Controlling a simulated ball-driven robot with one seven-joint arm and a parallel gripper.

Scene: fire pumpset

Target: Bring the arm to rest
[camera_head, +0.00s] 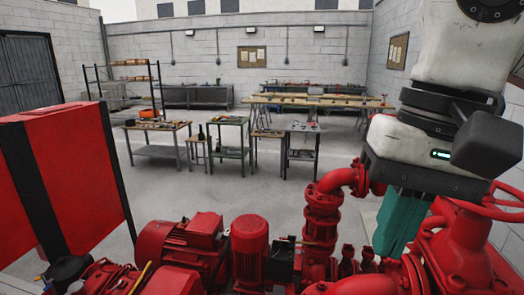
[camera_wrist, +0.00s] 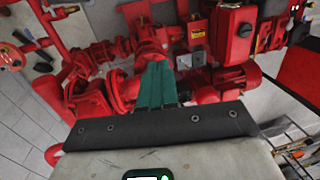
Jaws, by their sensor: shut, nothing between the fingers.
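My arm stands at the right of the head view, with its white and black wrist part high in the picture. My gripper (camera_head: 391,248) hangs down from it with teal fingers, in front of or over the red pump pipework. In the wrist view the teal fingers (camera_wrist: 158,68) are together, with nothing seen between them, pointing toward the red pumpset (camera_wrist: 105,88). Whether the fingertips touch any pipe cannot be told; they look clear of it in the wrist view.
The red pumpset has a motor (camera_head: 185,250), a smaller ribbed motor (camera_head: 249,247), a vertical pipe (camera_head: 321,222) and a handwheel valve (camera_head: 490,203) close to my arm. A red cabinet (camera_head: 85,165) stands left. Workbenches (camera_head: 231,121) stand farther back, with open floor before them.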

